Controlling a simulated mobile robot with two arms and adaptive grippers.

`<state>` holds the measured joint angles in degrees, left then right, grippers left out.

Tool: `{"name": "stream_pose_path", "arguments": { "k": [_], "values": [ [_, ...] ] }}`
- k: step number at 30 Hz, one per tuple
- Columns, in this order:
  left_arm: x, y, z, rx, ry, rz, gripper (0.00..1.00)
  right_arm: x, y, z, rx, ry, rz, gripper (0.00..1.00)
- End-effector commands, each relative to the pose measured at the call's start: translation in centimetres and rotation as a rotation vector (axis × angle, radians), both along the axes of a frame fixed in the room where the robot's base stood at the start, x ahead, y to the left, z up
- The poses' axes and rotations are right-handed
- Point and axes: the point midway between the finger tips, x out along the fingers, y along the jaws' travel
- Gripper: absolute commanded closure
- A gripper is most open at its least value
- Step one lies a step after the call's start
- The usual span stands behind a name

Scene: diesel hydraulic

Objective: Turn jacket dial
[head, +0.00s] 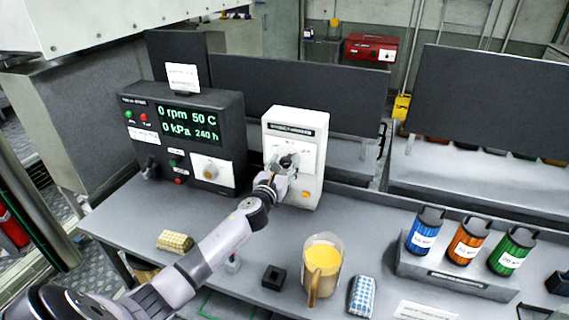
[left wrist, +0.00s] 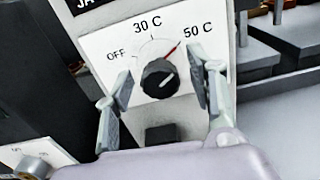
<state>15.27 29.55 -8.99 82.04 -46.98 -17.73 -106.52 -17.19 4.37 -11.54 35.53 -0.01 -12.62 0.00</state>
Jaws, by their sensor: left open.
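The jacket dial (left wrist: 160,82) is a round black knob on a white panel marked OFF, 30 C and 50 C. Its pale line points up and right, towards the 50 C side, and a red line is on the panel near 50 C. In the head view the dial's white box (head: 312,130) stands at the back of the bench, and my gripper hides most of the knob. My left gripper (head: 282,170) is open in front of it. In the left wrist view the left gripper's fingers (left wrist: 160,95) are on either side of the knob, with gaps visible. My right gripper is not in view.
A dark console (head: 190,130) reading 0 rpm, 50 C, 0 kPa stands left of the box. A jug of yellow liquid (head: 322,265) and a blue checked cloth (head: 362,296) are at the front. Blue, orange and green canisters sit in a grey rack (head: 450,278) at right.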

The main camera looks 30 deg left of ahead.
Motion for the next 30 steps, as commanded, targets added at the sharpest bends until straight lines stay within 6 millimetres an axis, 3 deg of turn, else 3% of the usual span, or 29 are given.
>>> {"name": "stream_pose_path", "arguments": {
  "k": [10, 30],
  "values": [
    [0.27, 0.08, -0.03, 0.000, 0.001, 0.000, 0.50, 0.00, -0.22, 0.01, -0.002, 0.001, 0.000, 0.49],
    [0.24, 0.08, -0.02, 0.000, 0.001, 0.000, 0.94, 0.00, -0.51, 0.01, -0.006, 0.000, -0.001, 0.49]
  ]
}}
